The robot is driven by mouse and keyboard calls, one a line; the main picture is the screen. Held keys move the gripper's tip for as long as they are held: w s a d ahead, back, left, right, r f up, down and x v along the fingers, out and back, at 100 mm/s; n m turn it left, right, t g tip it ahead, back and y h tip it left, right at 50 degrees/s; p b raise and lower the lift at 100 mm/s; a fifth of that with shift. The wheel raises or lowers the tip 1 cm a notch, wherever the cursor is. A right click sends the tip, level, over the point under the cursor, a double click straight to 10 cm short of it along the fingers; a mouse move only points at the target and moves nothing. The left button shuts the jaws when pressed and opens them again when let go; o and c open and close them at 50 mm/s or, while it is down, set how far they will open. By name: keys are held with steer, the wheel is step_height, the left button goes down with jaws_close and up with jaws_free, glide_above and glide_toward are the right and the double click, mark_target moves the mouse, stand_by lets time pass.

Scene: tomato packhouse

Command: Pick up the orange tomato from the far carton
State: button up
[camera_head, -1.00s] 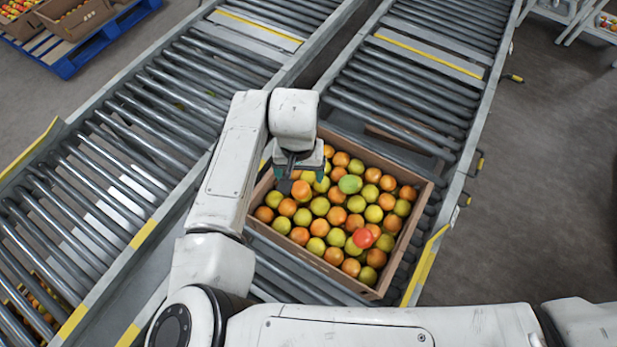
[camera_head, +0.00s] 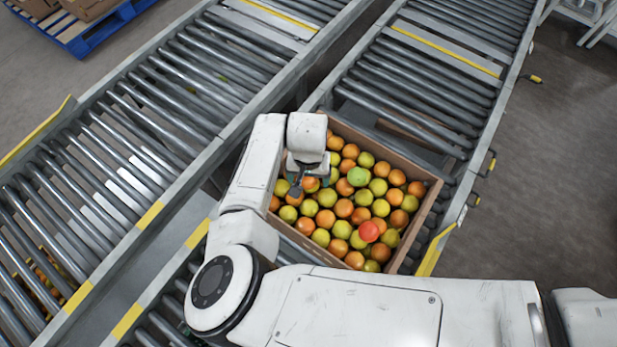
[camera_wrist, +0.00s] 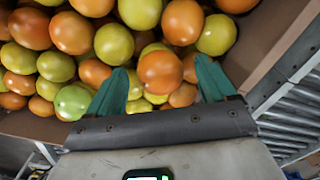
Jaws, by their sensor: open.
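A cardboard carton (camera_head: 418,228) filled with orange and yellow-green tomatoes stands on the right roller conveyor. My gripper (camera_head: 303,186) is over the carton's left part, its jaws open and pointing down. In the wrist view an orange tomato (camera_wrist: 160,72) lies between the two green fingers of my gripper (camera_wrist: 163,82), with yellow-green and orange neighbours around it. The same view shows the carton's cardboard wall (camera_wrist: 270,40) to the right. In the head view my wrist partly hides the tomatoes under it. I cannot tell whether the fingers touch any fruit.
A red tomato (camera_head: 369,231) and a green tomato (camera_head: 358,176) stand out in the carton. A second roller conveyor (camera_head: 130,165) runs along the left. A blue pallet (camera_head: 95,32) with cartons is at the top left. Grey floor (camera_head: 560,190) is free at the right.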

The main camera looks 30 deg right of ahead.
steer(key=shift+f, duration=0.1)
steer(key=shift+c, duration=0.2)
steer(key=c, duration=0.8)
